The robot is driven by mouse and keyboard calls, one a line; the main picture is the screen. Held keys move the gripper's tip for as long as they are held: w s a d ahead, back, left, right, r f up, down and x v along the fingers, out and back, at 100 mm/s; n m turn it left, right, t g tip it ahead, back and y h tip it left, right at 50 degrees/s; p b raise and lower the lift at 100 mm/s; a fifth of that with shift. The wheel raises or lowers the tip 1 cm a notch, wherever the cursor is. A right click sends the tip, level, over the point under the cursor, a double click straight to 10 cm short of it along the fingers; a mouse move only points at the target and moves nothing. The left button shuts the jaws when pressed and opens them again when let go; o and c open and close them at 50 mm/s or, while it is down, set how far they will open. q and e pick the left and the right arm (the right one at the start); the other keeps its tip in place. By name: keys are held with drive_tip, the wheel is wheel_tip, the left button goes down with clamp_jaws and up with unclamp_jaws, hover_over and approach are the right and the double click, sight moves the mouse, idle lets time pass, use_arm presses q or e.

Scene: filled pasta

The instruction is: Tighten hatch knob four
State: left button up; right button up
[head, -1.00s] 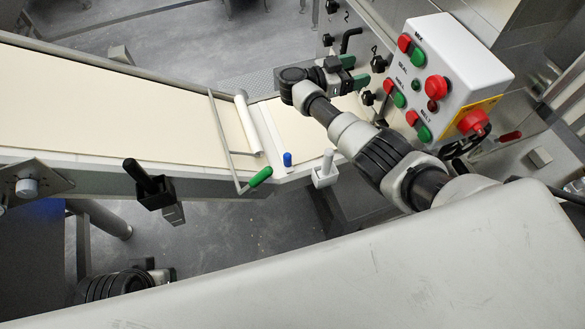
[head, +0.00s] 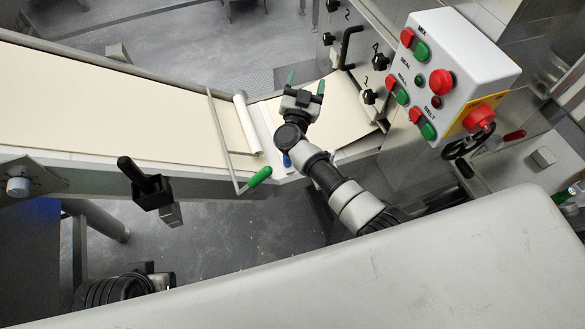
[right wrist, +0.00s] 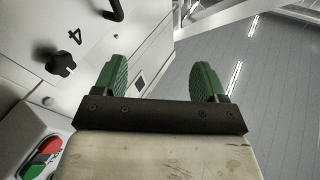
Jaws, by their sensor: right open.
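Hatch knob four, a black knob (right wrist: 62,64) beside a printed 4, is on a pale panel at the left of the right wrist view. In the head view, black knobs are on the hatch, one at the lower right (head: 370,97) and one above it (head: 381,62); their numbers are too small to read. My right gripper (head: 306,82) is open and empty, left of these knobs, over the belt. Its green fingers also show in the right wrist view (right wrist: 160,77), apart from knob four. My left arm shows at the lower left; its fingers cannot be made out.
A white control box (head: 455,65) with red and green buttons stands right of the hatch. A black hatch handle (head: 348,45) sticks out between the knobs. The pale belt (head: 100,100) runs left, with a white roller (head: 246,120) and green-handled bar (head: 259,176) near its end.

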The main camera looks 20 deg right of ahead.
drive_tip(key=s+a+f+n+g+y, duration=0.1)
drive_tip(key=s+a+f+n+y, duration=0.1)
drive_tip(key=f, duration=0.4)
drive_tip(key=s+a+f+n+g+y+b, duration=0.1)
drive_tip(key=s+a+f+n+y, duration=0.1)
drive_tip(key=s+f+n+y, duration=0.2)
drive_tip(key=s+a+f+n+g+y+b, duration=0.1)
drive_tip(key=s+f+y, duration=0.4)
drive_tip(key=f, duration=0.5)
drive_tip(key=a+n+y, duration=0.1)
drive_tip(key=n+y, duration=0.1)
drive_tip(key=shift+s+a+n, duration=0.3)
drive_tip(key=shift+s+a, duration=0.05)
